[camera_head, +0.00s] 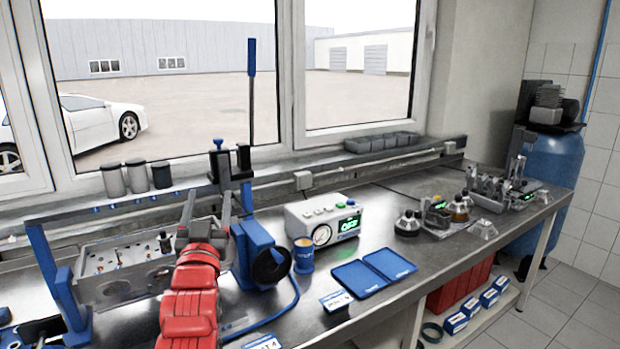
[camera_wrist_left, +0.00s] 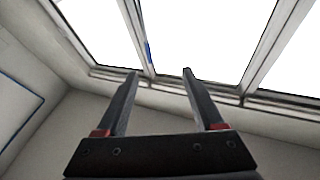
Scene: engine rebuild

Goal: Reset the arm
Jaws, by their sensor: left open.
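My left arm (camera_head: 190,305), with red segments, reaches up from the bottom of the head view. My left gripper (camera_head: 207,205) is raised in front of the engine block (camera_head: 115,270), its fingers pointing up. In the left wrist view the gripper (camera_wrist_left: 160,72) is open and empty, its two dark fingers spread apart toward the window and ceiling. The arm hides part of the engine block and of the bench behind it. My right gripper is in neither view.
A blue stand (camera_head: 255,255) is close to the right of my left gripper. Small instruments (camera_head: 440,217) stand farther right. The metal bench (camera_head: 400,240) has clear patches between them.

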